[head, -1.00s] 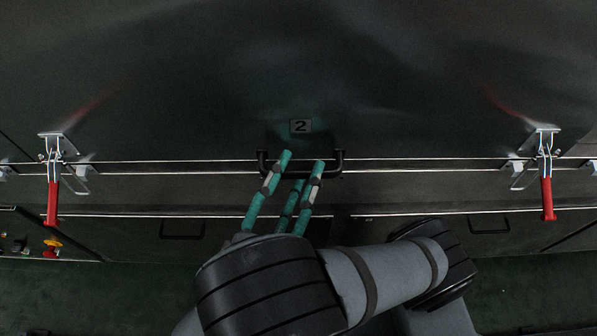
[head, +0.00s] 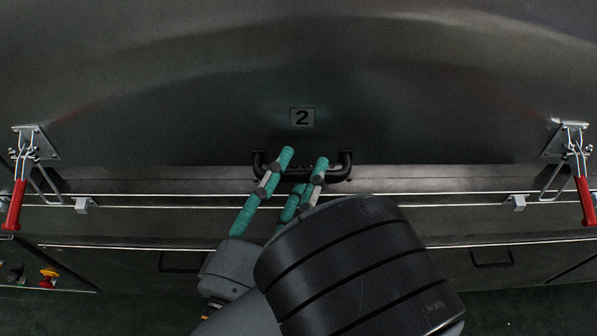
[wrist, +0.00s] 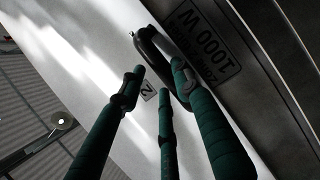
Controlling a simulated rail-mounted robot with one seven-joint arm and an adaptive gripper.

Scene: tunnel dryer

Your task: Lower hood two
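Hood two is the wide dark metal cover (head: 430,110) with a "2" plate (head: 302,117) on its front, also seen in the wrist view (wrist: 149,92). In the wrist view my gripper (wrist: 160,72) has spread fingers, with the handle (wrist: 153,46) by the right one. Contact is not clear; part of the bar is hidden.
Red-handled latches hang at the hood's left (head: 30,160) and right (head: 578,160), off the catch brackets (head: 82,205) (head: 519,203) below. A yellow-and-red knob (head: 48,278) is at the lower left. Green floor (head: 520,310) lies in front.

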